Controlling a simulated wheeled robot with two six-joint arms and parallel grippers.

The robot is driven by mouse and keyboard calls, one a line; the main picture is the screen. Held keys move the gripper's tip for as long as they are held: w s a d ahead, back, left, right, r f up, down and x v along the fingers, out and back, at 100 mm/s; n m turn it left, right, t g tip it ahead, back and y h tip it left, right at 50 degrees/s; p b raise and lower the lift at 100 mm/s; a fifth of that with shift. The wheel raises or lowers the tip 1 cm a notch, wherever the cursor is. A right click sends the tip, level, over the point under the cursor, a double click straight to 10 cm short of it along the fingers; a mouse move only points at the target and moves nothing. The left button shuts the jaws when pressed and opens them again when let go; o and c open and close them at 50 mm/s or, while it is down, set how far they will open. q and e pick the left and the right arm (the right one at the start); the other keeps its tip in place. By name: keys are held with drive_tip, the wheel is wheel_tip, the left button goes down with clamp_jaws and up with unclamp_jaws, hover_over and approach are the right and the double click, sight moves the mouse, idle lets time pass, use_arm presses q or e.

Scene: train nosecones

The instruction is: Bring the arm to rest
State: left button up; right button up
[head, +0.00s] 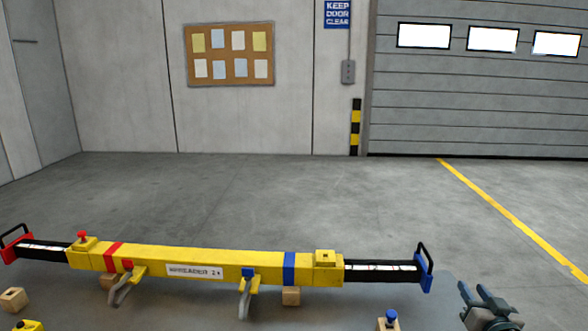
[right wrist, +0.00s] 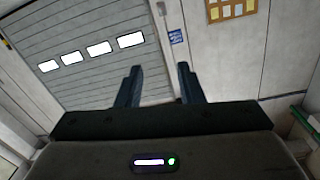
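My right gripper (head: 479,293) is at the lower right of the head view, with its fingers pointing up and away. In the right wrist view its two dark fingers (right wrist: 158,85) stand apart with nothing between them, so it is open and empty. A long yellow spreader beam (head: 215,262) with red and blue bands lies to the left of the right gripper. The beam's blue end plate (head: 425,272) with a black handle is nearest to the gripper, and they are apart. My left gripper does not show.
The beam's red end (head: 12,246) is at the far left. Small wooden blocks (head: 291,296) stand by the beam. A blue-knobbed piece (head: 390,320) stands at the bottom edge. Beyond are open grey floor (head: 330,190), a wall with a corkboard (head: 230,54), and a shutter door (head: 480,90).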

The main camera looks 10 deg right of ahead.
drive_tip(key=s+a+f+g+h, duration=0.1)
drive_tip(key=s+a+f+g, duration=0.35)
drive_tip(key=s+f, duration=0.3)
drive_tip(key=s+a+f+g, duration=0.4)
drive_tip(key=s+a+f, duration=0.15)
drive_tip(key=f, duration=0.35)
drive_tip(key=s+a+f+n+g+y, duration=0.2)
drive_tip(key=s+a+f+n+g, duration=0.1)
drive_tip(key=s+a, duration=0.4)
drive_tip(key=s+a+f+n+g+y, duration=0.2)
drive_tip(key=s+a+n+y, duration=0.1)
drive_tip(key=s+a, duration=0.4)
wheel_tip(320, 180, down, 34)
drive_tip(key=d+g+b, duration=0.1)
drive_tip(key=d+b, duration=0.2)
drive_tip(key=b, duration=0.3)
use_arm(q)
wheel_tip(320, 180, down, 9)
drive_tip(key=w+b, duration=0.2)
drive_tip(key=b, duration=0.2)
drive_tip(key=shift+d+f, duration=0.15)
use_arm(e)
drive_tip(key=s+f, duration=0.8)
drive_tip(key=f, duration=0.4)
drive_tip(key=s+d+f+g, duration=0.1)
drive_tip(key=s+f, duration=0.7)
drive_tip(key=f, duration=0.4)
drive_tip(key=shift+s, duration=0.35)
